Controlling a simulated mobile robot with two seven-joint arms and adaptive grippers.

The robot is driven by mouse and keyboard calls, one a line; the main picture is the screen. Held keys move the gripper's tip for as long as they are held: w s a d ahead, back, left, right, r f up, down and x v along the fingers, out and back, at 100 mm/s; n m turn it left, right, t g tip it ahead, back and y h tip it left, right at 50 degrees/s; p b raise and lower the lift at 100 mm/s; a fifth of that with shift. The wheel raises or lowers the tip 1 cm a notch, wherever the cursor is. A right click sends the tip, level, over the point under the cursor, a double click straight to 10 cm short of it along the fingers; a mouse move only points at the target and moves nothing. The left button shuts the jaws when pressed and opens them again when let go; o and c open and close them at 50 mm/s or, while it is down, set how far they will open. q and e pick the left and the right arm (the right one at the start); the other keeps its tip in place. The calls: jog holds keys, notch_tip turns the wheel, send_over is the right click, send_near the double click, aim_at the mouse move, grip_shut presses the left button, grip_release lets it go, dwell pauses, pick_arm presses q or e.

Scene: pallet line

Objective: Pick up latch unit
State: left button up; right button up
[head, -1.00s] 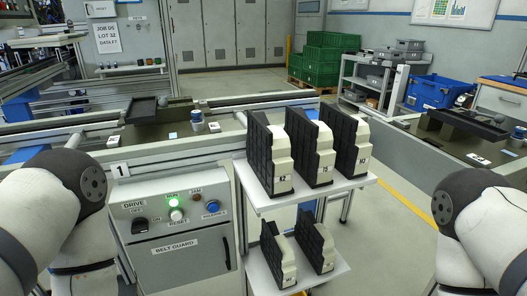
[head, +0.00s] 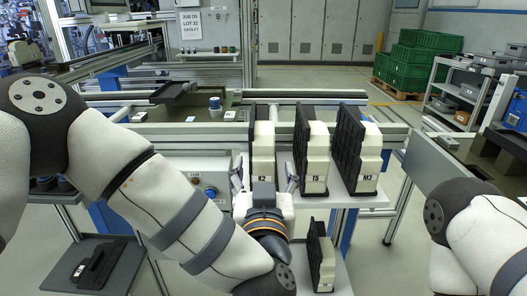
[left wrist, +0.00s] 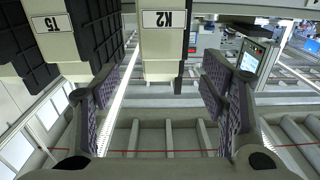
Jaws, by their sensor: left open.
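Three cream and black units stand upright on the white upper shelf (head: 370,201): K2 (head: 263,150), T5 (head: 314,160) and M3 (head: 366,160). No label reads "latch", so I cannot tell which unit is meant. My left gripper (head: 265,180) is open at the front of K2, one finger to each side of it. In the left wrist view, K2's cream body (left wrist: 163,50) hangs between the open fingers of the left gripper (left wrist: 160,85), nearer the top, with no grip visible. T5 (left wrist: 52,25) is close beside the left finger there. My right gripper is out of view.
The control box (head: 208,170) is behind that arm. A black part (head: 95,265) lies at lower left. Green crates (head: 418,60) stand at the back right.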

pick_arm(q)
jog(key=w, duration=0.4)
jog(key=w+b, duration=0.1)
jog(key=w, duration=0.2)
jog(key=w+f, duration=0.1)
jog(key=w, duration=0.3)
jog(key=shift+w+a+b, duration=0.25)
jog(key=shift+w+b, duration=0.1)
jog(key=shift+w+r, duration=0.1)
jog(key=shift+r, duration=0.15)
jog(key=c, duration=1.5)
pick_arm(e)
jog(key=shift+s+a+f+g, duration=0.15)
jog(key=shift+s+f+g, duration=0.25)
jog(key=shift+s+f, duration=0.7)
